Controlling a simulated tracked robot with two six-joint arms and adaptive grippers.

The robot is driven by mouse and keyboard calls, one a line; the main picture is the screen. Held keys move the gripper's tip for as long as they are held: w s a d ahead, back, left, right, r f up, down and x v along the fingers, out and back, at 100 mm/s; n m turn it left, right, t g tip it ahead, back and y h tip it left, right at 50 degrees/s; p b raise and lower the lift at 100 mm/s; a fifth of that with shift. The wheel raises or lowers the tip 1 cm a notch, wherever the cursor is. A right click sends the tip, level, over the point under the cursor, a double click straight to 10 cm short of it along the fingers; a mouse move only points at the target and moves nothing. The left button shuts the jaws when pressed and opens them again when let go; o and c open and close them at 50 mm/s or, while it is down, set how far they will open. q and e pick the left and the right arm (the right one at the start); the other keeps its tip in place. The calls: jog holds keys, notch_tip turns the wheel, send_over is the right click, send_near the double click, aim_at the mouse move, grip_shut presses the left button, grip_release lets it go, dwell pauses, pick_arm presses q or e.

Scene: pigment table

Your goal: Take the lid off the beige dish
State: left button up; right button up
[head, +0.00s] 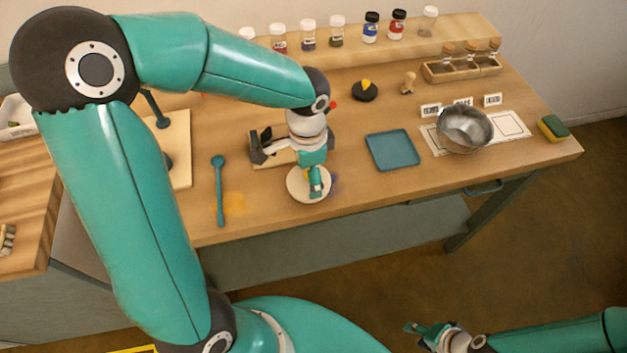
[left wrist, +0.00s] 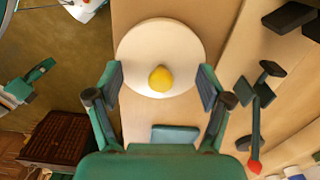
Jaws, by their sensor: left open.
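The beige dish (head: 297,193) stands near the front edge of the table.
A blue spoon (head: 219,185) and yellow powder lie left of the dish. A teal tray (head: 392,150) and a metal bowl (head: 464,130) are to its right. A black-topped stand (head: 265,148) is close behind. Several jars line the back shelf (head: 450,36).

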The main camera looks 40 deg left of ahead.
pick_arm(q)
jog(key=shift+s, duration=0.1)
jog(key=c, duration=1.4)
grip_shut()
jog(key=shift+f, duration=0.1)
